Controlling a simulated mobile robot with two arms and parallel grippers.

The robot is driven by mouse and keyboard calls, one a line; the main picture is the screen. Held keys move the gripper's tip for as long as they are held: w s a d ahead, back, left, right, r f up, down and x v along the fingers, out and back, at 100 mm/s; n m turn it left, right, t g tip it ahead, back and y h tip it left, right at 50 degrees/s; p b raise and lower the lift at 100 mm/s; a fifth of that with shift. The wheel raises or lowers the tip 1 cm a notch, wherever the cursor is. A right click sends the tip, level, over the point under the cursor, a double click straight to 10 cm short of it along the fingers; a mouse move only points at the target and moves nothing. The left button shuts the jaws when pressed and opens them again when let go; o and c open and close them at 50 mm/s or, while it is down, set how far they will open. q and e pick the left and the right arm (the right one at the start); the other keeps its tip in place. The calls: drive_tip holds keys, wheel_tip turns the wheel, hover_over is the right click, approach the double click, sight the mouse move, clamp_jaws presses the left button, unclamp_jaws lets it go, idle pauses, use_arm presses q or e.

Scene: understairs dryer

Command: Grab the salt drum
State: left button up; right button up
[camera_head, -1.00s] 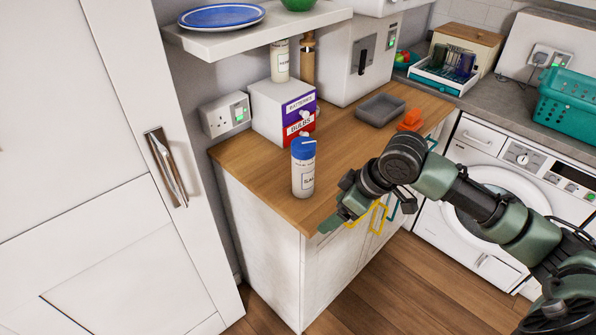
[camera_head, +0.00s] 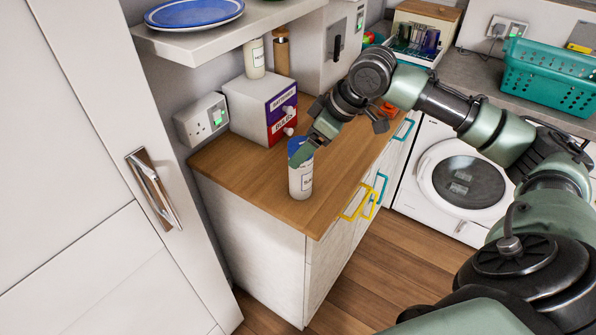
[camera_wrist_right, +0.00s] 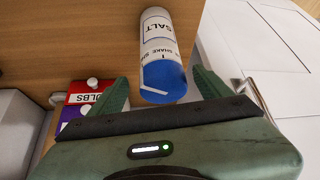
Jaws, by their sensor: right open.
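The salt drum (camera_head: 300,182) is a white cylinder with a blue lid. It stands upright on the wooden worktop (camera_head: 235,165) near its front edge. My right gripper (camera_head: 302,155) is at the lid, partly covering it in the head view. In the right wrist view the salt drum (camera_wrist_right: 166,45) shows its SALT label, and its blue lid lies between the two green fingers of my right gripper (camera_wrist_right: 160,82). The fingers are apart, with a gap on each side of the lid. My left gripper is not in view.
A white box with BULBS and BATTERIES labels (camera_head: 262,105) stands behind the drum. A shelf (camera_head: 205,42) with a blue plate overhangs the back left. A tall white door (camera_head: 90,170) is at left. Yellow and teal handles (camera_head: 357,203) stick out from the cabinet front.

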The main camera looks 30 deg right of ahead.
sight(301, 174)
drive_tip(key=p+x, duration=0.1)
drive_tip(key=x, duration=0.4)
drive_tip(key=shift+a, duration=0.15)
clamp_jaws()
